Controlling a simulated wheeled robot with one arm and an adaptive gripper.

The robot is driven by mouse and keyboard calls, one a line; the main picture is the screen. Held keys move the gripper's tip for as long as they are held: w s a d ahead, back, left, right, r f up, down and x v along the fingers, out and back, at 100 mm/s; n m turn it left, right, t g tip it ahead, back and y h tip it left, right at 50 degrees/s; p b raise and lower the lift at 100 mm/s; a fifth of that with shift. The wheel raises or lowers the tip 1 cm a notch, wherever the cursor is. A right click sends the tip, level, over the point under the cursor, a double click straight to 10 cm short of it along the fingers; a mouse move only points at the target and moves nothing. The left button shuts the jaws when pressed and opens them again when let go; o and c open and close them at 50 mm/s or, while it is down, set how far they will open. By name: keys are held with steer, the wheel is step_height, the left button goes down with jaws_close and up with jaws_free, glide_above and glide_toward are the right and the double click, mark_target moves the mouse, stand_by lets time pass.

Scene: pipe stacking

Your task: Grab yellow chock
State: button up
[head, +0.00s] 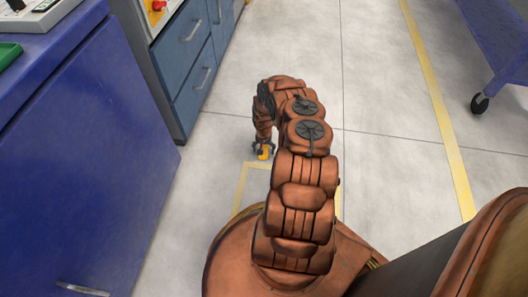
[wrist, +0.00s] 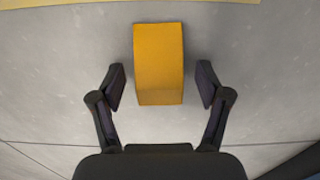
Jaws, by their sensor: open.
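The yellow chock (wrist: 159,62) lies on the grey floor in the wrist view, ahead of and partly between my open fingers. My gripper (wrist: 160,87) is open, with one finger on each side of the chock and a visible gap on both sides. In the head view the chock (head: 264,153) shows as a small yellow patch at the end of my arm. My gripper (head: 264,147) points down there, close to the floor, and its fingers are too small to make out clearly.
Blue cabinets (head: 90,140) and a drawer unit (head: 185,70) stand to the left. A yellow floor line (head: 440,120) runs at right, and a blue wheeled cart (head: 490,40) stands beyond it. The floor (head: 375,90) between is clear.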

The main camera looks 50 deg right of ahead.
steer(key=c, duration=1.3)
